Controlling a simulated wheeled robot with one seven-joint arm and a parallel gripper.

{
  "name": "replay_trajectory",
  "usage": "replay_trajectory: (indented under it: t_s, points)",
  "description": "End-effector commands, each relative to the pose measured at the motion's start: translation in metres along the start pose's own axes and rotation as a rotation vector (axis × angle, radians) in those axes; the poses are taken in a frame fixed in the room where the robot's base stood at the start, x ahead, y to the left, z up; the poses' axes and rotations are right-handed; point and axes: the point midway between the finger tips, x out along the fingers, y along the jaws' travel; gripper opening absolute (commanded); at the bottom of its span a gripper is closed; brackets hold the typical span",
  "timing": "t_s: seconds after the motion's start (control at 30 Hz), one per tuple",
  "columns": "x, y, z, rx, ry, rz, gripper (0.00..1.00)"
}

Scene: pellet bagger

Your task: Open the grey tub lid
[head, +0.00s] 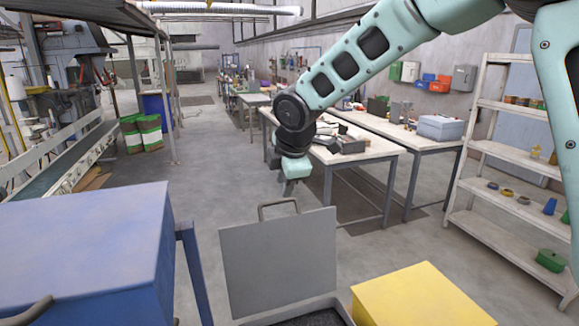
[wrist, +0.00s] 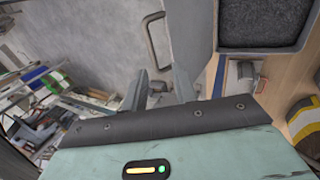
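The grey tub lid (head: 279,258) stands raised, close to upright, at the back of the grey tub (head: 330,310) in the head view. Its loop handle (head: 279,207) is on the top edge. The tub is open and holds dark grains, seen in the wrist view (wrist: 262,22). My gripper (head: 292,186) points down above the lid's handle in the head view. In the wrist view the two fingers (wrist: 160,88) are apart with nothing between them. The handle (wrist: 156,40) lies beyond the fingertips there, apart from them.
A blue bin (head: 80,250) with a handle stands left of the tub. A yellow box (head: 420,298) is at its right. Workbenches (head: 365,150) stand behind, and a white shelf rack (head: 500,160) is at the right. The floor (head: 225,170) behind the lid is clear.

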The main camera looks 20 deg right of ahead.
Motion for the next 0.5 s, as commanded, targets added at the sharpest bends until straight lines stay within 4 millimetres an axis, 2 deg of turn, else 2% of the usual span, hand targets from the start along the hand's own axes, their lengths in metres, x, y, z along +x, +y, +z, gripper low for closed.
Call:
replay_trajectory:
  t_s: [0.2, 0.33, 0.5]
  points:
    - [-0.045, 0.0, 0.0, 0.002, 0.0, 0.006, 0.28]
    - [-0.063, 0.0, 0.0, 0.001, 0.0, 0.003, 0.28]
    - [-0.074, 0.0, 0.0, -0.001, 0.0, 0.0, 0.28]
